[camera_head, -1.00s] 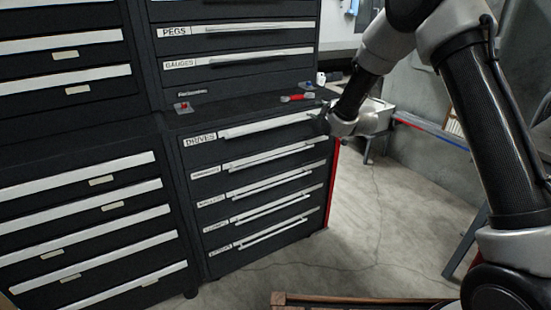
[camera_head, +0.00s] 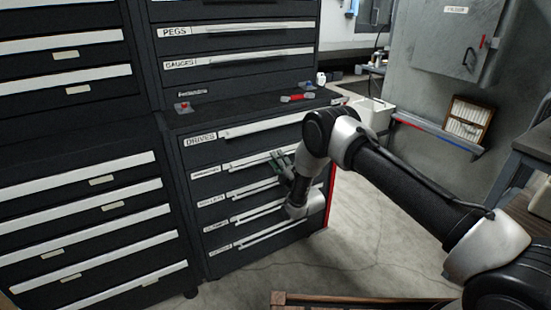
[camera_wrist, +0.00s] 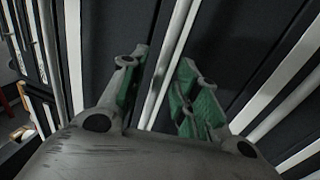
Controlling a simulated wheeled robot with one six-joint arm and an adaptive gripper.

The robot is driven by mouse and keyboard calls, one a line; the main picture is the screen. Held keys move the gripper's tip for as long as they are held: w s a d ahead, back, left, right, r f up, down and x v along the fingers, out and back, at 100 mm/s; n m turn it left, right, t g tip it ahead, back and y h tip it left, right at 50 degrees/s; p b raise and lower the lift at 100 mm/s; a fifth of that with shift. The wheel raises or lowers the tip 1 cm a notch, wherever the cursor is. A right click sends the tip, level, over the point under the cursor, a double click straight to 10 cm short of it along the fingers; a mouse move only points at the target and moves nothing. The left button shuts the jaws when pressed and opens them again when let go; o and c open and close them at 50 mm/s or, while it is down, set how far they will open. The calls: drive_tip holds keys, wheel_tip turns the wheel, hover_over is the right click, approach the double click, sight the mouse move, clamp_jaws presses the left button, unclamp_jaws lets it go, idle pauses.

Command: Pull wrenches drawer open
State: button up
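The lower right cabinet has a stack of shut drawers. The top one is labelled DRIVES (camera_head: 250,125). The label of the second drawer (camera_head: 204,174) is too small to read surely, so I cannot tell for certain which drawer is the wrenches drawer. My gripper (camera_head: 276,161) is in front of the right half of the second drawer, by its pale bar handle (camera_head: 245,162). In the wrist view my gripper (camera_wrist: 163,62) has its green-padded fingers apart, with a pale handle bar (camera_wrist: 172,55) running between them. Contact with the bar cannot be told.
A red-handled tool (camera_head: 297,98) and a small block with a red knob (camera_head: 183,107) lie on the cabinet top. More shut drawers (camera_head: 90,215) stand at left. A brown-edged surface (camera_head: 350,301) is at the bottom. Floor (camera_head: 370,225) right of the cabinet is clear.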

drive_tip(key=shift+x, duration=0.95)
clamp_jaws()
